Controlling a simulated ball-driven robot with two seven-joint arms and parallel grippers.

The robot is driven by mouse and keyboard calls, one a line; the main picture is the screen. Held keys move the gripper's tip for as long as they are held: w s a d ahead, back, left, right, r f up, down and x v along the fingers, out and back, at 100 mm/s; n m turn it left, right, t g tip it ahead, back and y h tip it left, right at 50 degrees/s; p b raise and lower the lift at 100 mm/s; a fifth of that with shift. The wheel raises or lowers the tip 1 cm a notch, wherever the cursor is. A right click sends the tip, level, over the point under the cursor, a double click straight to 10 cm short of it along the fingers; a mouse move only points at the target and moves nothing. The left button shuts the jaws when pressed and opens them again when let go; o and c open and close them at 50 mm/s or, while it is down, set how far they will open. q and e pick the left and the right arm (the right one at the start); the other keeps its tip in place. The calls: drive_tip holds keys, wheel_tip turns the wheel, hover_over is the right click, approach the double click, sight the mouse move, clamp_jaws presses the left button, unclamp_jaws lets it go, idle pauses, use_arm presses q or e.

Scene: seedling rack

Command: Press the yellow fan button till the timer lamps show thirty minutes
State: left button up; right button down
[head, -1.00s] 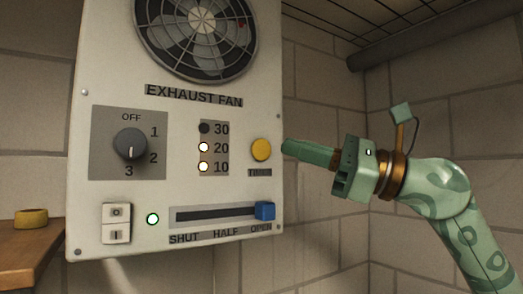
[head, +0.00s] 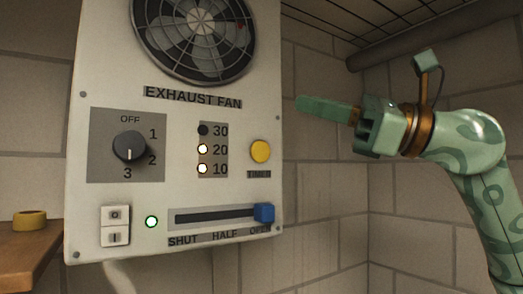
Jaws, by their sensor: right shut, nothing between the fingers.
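The yellow fan button (head: 260,151) is on the right side of the white exhaust fan panel (head: 180,270), above the label TIMER. Left of it are the timer lamps: the 10 lamp (head: 202,169) and the 20 lamp (head: 202,149) are lit, and the 30 lamp (head: 202,130) is dark. My right gripper (head: 299,102) is shut and empty. Its fingertips point left, up and to the right of the button, apart from it. My left gripper is not in view.
The panel also has a rotary knob (head: 129,146), a blue slider (head: 264,213) at OPEN, a rocker switch (head: 115,225) and a lit green lamp (head: 151,222). A yellow ring (head: 30,220) lies on a wooden shelf (head: 30,245) at left.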

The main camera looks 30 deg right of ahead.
sight(261, 151)
drive_tip(key=f+m+g+h, duration=0.1)
drive_tip(key=m, duration=0.3)
drive_tip(key=f+m+g+h, duration=0.1)
drive_tip(key=f+m, duration=0.1)
drive_tip(key=m, duration=0.2)
drive_tip(key=f+m+g+h, duration=0.1)
drive_tip(key=f+m, duration=0.1)
drive_tip(key=m, duration=0.2)
drive_tip(key=shift+d+g, duration=0.25)
drive_tip(key=shift+g, duration=0.15)
drive_tip(key=shift+w+a+p, duration=0.2)
drive_tip(key=shift+w+p, duration=0.55)
drive_tip(key=shift+w, duration=1.5)
drive_tip(key=shift+w+a+p, duration=0.15)
drive_tip(key=shift+w+p, duration=0.55)
drive_tip(key=shift+w, duration=1.5)
